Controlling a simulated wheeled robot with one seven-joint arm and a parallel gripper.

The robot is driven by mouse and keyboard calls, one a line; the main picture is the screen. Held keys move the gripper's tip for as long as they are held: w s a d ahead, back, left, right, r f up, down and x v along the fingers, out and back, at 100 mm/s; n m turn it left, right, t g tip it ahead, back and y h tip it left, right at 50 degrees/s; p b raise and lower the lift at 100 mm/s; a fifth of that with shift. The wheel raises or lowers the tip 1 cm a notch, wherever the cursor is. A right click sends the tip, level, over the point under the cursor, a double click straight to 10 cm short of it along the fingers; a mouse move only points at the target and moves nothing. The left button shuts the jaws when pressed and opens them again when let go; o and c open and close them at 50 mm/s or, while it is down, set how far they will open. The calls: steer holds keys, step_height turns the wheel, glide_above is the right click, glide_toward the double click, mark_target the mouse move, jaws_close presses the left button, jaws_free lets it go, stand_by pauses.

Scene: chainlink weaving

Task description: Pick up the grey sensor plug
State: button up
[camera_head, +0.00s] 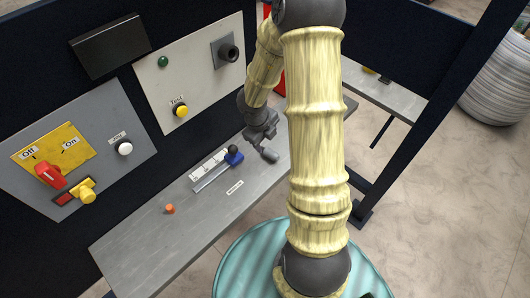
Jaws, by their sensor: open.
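My gripper (262,140) is open and hangs low over the far part of the grey shelf, pointing down. A small grey cylindrical piece (269,155) shows right at its fingertips and looks like the grey sensor plug. At this size I cannot tell whether the fingers touch it or are around it. My own arm covers the area to the right of it.
The grey shelf (135,252) bears a blue slider (234,157) on a light rail (212,176) just left of my gripper, a small label (235,187) and an orange peg (169,209). Panels with buttons and a red switch (50,175) stand behind. The shelf's near-left part is clear.

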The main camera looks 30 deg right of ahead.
steer(key=b, duration=0.1)
glide_above(271, 153)
steer(key=a, duration=0.2)
steer(key=f, duration=0.4)
steer(key=s+f, duration=0.1)
steer(key=f, duration=0.1)
steer(key=shift+d, duration=0.2)
steer(key=shift+w+d+f, duration=0.1)
steer(key=shift+w+f, duration=0.05)
steer(key=shift+f, duration=0.15)
steer(key=x, duration=0.2)
steer(key=b+x, duration=0.1)
steer(key=x, duration=0.2)
steer(key=shift+w+d+f, duration=0.1)
steer(key=shift+w+d, duration=0.05)
steer(key=shift+w, duration=0.1)
steer(key=c, duration=1.1)
